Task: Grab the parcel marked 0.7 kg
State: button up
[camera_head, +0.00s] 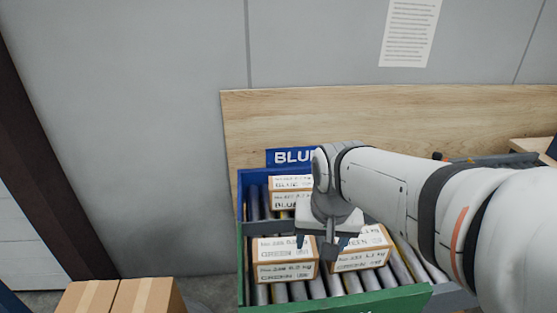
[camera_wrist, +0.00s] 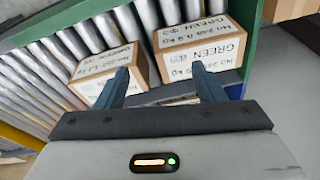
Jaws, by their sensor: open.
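A cardboard parcel with a white label (camera_head: 287,200) lies at the back of the roller tote, marked BLUE. Its weight is too small to read surely but looks like 0.7 kg. A front-left parcel (camera_head: 285,270) is marked GREEN; in the wrist view its label (camera_wrist: 200,48) seems to read 0.9 kg. A front-right GREEN parcel (camera_head: 362,258) looks like 1.1 kg and also shows in the wrist view (camera_wrist: 92,78). My gripper (camera_head: 322,242) is open and empty above the two front parcels, fingers pointing down (camera_wrist: 159,70). It partly hides the back parcel.
The tote has a green front wall (camera_head: 345,303), a blue back-left wall and a roller floor. A blue sign (camera_head: 290,157) stands at its back before a wooden board (camera_head: 400,115). My arm covers the tote's right side.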

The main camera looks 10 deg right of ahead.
jog(key=o, duration=0.6)
jog(key=w+m, duration=0.2)
jog(key=w, duration=0.3)
jog(key=w+r+m+p, duration=0.1)
jog(key=w+m, duration=0.2)
jog(key=w, duration=0.2)
jog(key=w+m+g, duration=0.1)
jog(key=w+m, duration=0.1)
jog(key=w, duration=0.3)
jog(key=shift+w+r+p, duration=0.15)
jog(key=shift+w+p, duration=0.15)
jog(key=shift+w, duration=0.05)
jog(key=shift+c, duration=0.2)
jog(key=m+g+p, duration=0.1)
jog(key=m+p, duration=0.1)
jog(key=m, duration=0.7)
send_over(293, 192)
jog(key=w, duration=0.3)
jog(key=f, duration=0.7)
jog(key=shift+s+d, duration=0.1)
jog(key=shift+d, duration=0.25)
jog(key=shift+w+f, duration=0.25)
jog(key=shift+w+f+p, duration=0.1)
jog(key=shift+f+p, duration=0.6)
jog(key=shift+f, duration=3.25)
